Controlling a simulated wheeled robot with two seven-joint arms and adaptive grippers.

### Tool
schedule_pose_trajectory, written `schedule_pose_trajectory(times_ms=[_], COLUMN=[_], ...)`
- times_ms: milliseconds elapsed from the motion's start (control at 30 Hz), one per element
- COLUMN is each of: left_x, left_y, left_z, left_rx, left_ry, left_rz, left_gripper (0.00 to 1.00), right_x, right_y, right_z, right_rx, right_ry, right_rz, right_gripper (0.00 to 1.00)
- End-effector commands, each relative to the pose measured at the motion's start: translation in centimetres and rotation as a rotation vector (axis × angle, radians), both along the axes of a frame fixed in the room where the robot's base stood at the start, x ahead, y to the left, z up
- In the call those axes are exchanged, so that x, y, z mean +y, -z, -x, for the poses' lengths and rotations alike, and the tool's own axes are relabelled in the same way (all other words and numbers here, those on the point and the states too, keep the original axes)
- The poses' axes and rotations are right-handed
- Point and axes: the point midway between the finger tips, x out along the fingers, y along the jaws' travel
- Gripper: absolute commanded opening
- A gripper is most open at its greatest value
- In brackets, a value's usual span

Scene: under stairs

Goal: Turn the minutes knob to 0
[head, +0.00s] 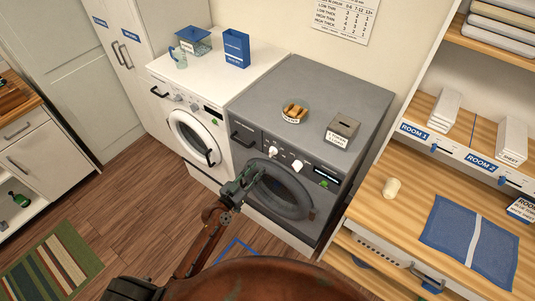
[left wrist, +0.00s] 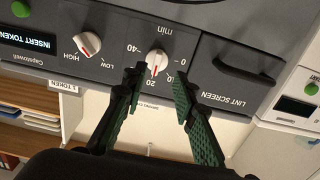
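The minutes knob (left wrist: 157,60) is a white dial on the grey dryer's panel, labelled "min", in the left wrist view. Its red mark points down in that picture, toward the 20. The 0 is to its right there. In the head view it is the left white knob (head: 272,151) on the grey dryer (head: 300,95). My left gripper (left wrist: 160,72) is open, with its green-black fingers on either side of the knob; contact cannot be told. In the head view my left gripper (head: 249,174) is in front of the dryer, just below the knob. My right gripper is not in view.
A second white knob (left wrist: 88,44), marked HIGH and LOW, is beside it. The lint screen drawer (left wrist: 235,78) is on the other side. A dish (head: 295,113) and token box (head: 342,130) stand on the dryer. A white washer (head: 205,75) adjoins it; wooden shelves (head: 400,190) are at right.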

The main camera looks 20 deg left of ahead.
Motion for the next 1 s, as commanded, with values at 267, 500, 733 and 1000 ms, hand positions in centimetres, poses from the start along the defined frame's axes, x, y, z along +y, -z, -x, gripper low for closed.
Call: schedule_pose_trajectory(times_ms=[267,500,733,1000], left_x=[-1.3,-2.5,-2.9,-3.0], left_y=[-1.6,-1.5,-1.3,-1.3], left_z=[-2.7,-6.1,-7.4,-7.5], left_rx=[-0.024,-0.022,-0.020,-0.020], left_ry=[0.007,0.006,0.006,0.006], left_rz=[0.009,0.008,0.007,0.006], left_gripper=[0.26,0.26,0.26,0.24], right_x=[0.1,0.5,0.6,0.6], right_y=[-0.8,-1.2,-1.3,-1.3], right_z=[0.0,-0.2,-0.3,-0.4], right_rx=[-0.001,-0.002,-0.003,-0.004], right_ry=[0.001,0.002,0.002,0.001], right_rz=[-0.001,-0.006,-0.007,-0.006], right_gripper=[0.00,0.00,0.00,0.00])
